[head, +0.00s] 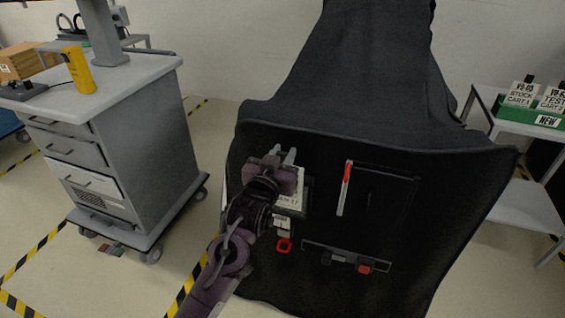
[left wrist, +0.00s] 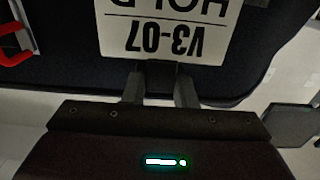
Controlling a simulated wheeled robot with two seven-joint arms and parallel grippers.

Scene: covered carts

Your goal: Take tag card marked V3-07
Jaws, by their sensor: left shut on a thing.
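The tag card marked V3-07 (left wrist: 165,38) shows upside down in the left wrist view, with HOLD as its other line. It is white with black letters and lies against a dark cover. My left gripper (left wrist: 160,86) is shut at the card's edge beside the V3-07 line. In the head view my left gripper (head: 286,158) is in front of the black cart panel and hides part of a white card (head: 292,201). That card's lettering is too small to read surely. My right gripper is not in view.
A dark cover (head: 350,85) drapes the cart. A red-and-white handle (head: 345,187) and a red ring (head: 284,245) are near my gripper. A grey drawer cart (head: 150,130) stands left. At right, a shelf carries a green holder (head: 515,115) with cards.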

